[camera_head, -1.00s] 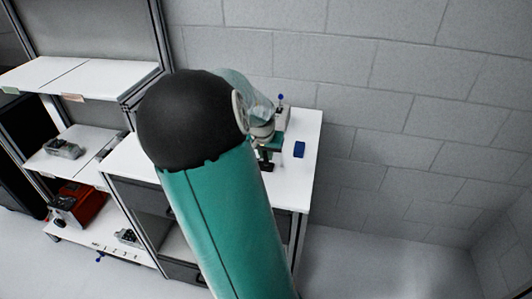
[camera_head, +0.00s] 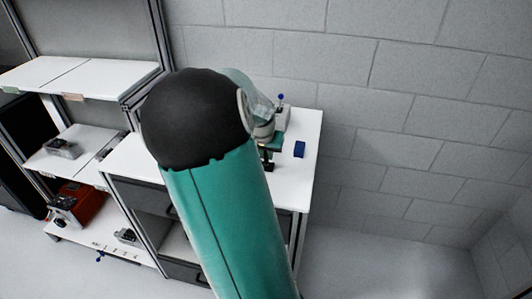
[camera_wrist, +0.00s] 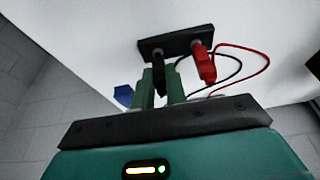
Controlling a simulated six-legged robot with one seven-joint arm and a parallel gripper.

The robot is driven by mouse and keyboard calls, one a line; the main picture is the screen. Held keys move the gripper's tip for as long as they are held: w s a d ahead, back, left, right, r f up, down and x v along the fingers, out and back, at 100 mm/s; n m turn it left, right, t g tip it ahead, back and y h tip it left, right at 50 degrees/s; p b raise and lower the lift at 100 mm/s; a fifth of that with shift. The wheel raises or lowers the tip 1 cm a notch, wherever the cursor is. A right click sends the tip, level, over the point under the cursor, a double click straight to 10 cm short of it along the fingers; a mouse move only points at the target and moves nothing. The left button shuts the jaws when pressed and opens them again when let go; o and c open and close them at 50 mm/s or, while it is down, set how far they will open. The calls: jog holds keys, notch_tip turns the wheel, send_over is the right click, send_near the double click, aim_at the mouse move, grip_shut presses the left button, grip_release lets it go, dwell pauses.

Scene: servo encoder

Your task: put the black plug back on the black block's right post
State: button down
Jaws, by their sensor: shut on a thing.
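The black block (camera_wrist: 178,42) is at the top of the wrist view, on a white tabletop. A red plug (camera_wrist: 205,66) stands at its right end in that view. The black plug (camera_wrist: 158,76) is between the green fingers of my gripper (camera_wrist: 160,88), which is shut on it. The plug's far end lines up with the block's left end in the wrist view. I cannot tell whether it touches or sits on the post there. In the head view my arm hides most of my gripper, and the plugs are too small to make out.
A dark blue block (camera_head: 299,149) lies on the white table (camera_head: 296,185); it also shows in the wrist view (camera_wrist: 123,95). A grey device with a blue knob (camera_head: 282,114) stands behind. Black and red leads loop right of the plugs. A brick wall bounds the table; shelves stand left.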

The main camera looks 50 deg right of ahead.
jog(key=shift+f, duration=0.15)
jog(key=c, duration=1.3)
grip_release()
jog(key=shift+c, duration=0.2)
jog(key=shift+r, duration=3.5)
jog(key=shift+a, duration=0.1)
